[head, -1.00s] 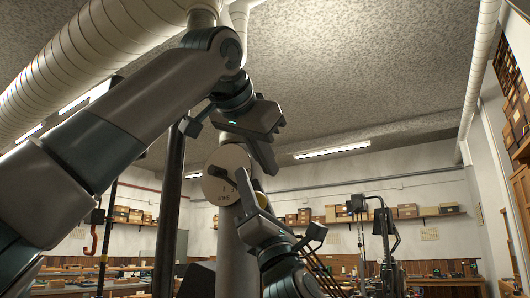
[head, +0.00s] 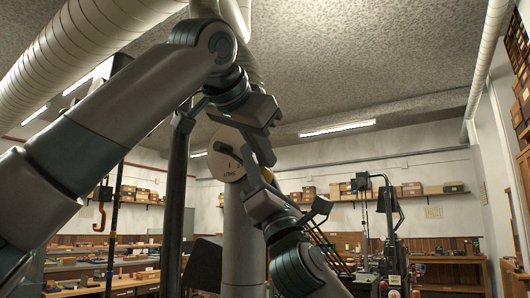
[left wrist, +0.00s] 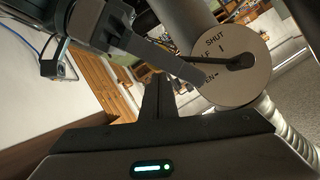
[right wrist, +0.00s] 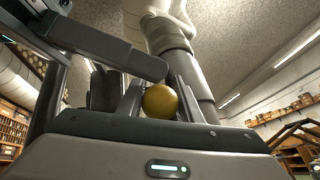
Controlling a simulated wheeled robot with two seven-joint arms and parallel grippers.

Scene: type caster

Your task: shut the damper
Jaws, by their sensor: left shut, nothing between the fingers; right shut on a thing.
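The damper's round pale dial (head: 226,153) sits on a vertical grey duct pipe (head: 240,235) in the head view. In the left wrist view the dial (left wrist: 232,84) shows the word SHUT near its top, and a dark lever (left wrist: 215,59) runs left from its hub. My right gripper (head: 258,180) is shut on the lever's yellow knob, a ball (right wrist: 160,101) between its fingers in the right wrist view. My left gripper (head: 265,155) is shut and empty, just above the right gripper. Its fingers (left wrist: 156,95) are together, apart from the dial.
A dark post (head: 176,205) stands left of the pipe. A large ribbed duct (head: 85,45) crosses overhead at upper left. Workbenches (head: 75,270) and shelves with boxes (head: 415,189) line the walls. A dark machine (head: 385,225) stands at right.

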